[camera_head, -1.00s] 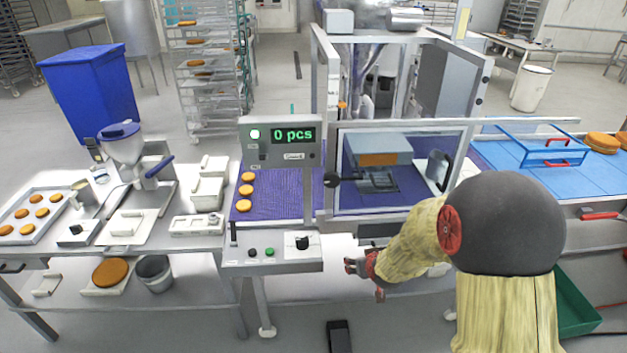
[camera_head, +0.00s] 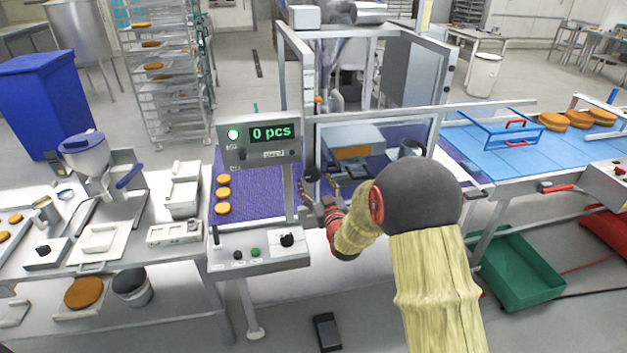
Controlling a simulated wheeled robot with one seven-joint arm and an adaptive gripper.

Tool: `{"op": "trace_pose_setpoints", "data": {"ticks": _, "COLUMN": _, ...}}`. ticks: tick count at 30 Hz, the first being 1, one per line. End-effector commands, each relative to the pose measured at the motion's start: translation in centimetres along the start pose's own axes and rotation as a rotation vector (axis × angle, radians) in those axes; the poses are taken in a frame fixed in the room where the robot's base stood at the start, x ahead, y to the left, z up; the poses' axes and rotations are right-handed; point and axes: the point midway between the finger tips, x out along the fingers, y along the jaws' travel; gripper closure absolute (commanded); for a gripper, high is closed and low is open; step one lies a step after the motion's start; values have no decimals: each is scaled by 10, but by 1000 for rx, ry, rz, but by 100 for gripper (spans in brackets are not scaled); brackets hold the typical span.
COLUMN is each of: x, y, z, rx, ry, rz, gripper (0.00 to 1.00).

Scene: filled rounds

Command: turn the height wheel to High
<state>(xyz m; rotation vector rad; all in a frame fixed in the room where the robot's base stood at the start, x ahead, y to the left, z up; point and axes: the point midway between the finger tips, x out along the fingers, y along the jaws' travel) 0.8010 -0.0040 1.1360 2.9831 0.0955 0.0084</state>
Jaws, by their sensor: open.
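A round black knob (camera_head: 312,173) sits at the front of the guarded machine, left of its window; it may be the height wheel, but no label is readable. A second black knob (camera_head: 287,240) is on the sloped control box below. My gripper (camera_head: 306,201) is open and empty, reaching left in front of the machine. It is just below the round knob and above the control box. I cannot tell whether it touches the knob. My sleeved arm hides part of the machine front.
A display (camera_head: 270,132) reads "0 pcs". Several orange rounds lie on the purple belt (camera_head: 256,190). A blue infeed or outfeed belt (camera_head: 510,150) is at right. A green crate (camera_head: 520,265) and a black pedal (camera_head: 327,332) are on the floor.

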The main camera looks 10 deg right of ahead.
Motion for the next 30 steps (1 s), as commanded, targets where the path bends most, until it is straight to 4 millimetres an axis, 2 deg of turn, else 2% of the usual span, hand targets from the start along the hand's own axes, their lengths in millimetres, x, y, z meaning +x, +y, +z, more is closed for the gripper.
{"op": "trace_pose_setpoints", "data": {"ticks": 6, "x": 24, "y": 0, "z": 0, "rx": 0, "ry": 0, "rz": 0, "gripper": 39}}
{"op": "trace_pose_setpoints", "data": {"ticks": 17, "x": 28, "y": 0, "z": 0, "rx": 0, "ry": -1, "rz": 0, "gripper": 39}}
{"op": "trace_pose_setpoints", "data": {"ticks": 30, "x": 28, "y": 0, "z": 0, "rx": 0, "ry": -1, "rz": 0, "gripper": 64}}
